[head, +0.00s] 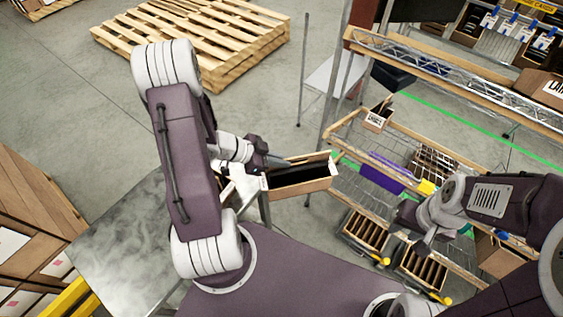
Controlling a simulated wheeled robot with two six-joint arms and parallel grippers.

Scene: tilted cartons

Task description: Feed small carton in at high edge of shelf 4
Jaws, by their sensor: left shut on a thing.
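My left gripper (262,168) is shut on a small tan open-topped carton (305,185) with a dark inside. It holds the carton by its left end, in the air left of the rack. The carton's right end is close to the wooden edge of a tilted rack shelf (339,128); I cannot tell whether they touch. I cannot tell which shelf is shelf 4. My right gripper (412,232) is over the rack's front side, partly hidden by its own arm; its jaws are not clear.
Divided cartons (366,235) sit lower down. A metal table (118,240) stands at left and a pallet (215,35) behind. Open floor lies between.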

